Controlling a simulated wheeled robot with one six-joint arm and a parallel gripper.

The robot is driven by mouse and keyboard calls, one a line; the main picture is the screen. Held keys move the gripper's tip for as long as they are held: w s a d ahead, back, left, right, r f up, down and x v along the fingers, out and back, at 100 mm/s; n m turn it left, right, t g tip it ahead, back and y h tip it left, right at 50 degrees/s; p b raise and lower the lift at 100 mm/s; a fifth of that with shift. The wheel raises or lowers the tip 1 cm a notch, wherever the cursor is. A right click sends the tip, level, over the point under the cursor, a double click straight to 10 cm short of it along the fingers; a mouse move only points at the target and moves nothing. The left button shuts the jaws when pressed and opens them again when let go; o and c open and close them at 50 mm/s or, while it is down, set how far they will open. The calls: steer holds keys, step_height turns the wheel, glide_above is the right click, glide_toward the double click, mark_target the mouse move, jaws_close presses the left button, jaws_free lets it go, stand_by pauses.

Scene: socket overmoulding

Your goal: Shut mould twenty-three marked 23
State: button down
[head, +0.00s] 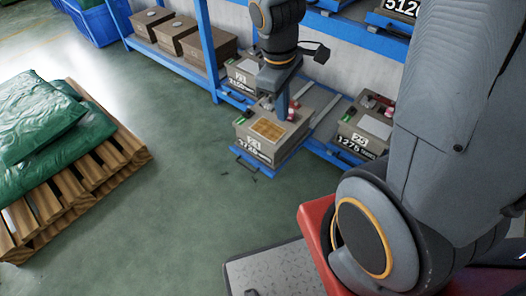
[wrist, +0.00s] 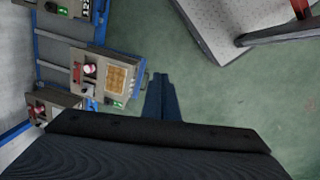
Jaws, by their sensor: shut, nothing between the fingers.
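Mould twenty-three (head: 268,132) is a grey-beige block with a tan grid on top. In the wrist view the mould (wrist: 98,57) lies left of my fingers. My gripper (head: 283,118) points down, shut and empty, over or just behind the mould in the head view; contact is unclear. Its fingers also show in the wrist view (wrist: 160,82).
A blue rack upright (head: 206,45) stands nearby. A pallet (head: 85,180) with green sacks is at left. The green floor in front is clear.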

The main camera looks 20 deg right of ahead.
steer(key=w+a+f+n+b, duration=0.1)
steer(key=w+f+n+b, duration=0.45)
steer(key=f, duration=0.35)
steer(key=w+a+f+n+t+h+b, duration=0.1)
steer(key=w+f+n+b, duration=0.5)
steer(key=f, duration=0.4)
steer(key=w+a+f+n+b, duration=0.2)
steer(key=w+f+n+b, duration=0.25)
steer(key=f+b, duration=0.35)
steer(key=w+d+f+b, duration=0.3)
steer(key=d+f+b, duration=0.2)
steer(key=f, duration=0.6)
steer(key=shift+d, duration=0.4)
steer(key=shift+r, duration=0.1)
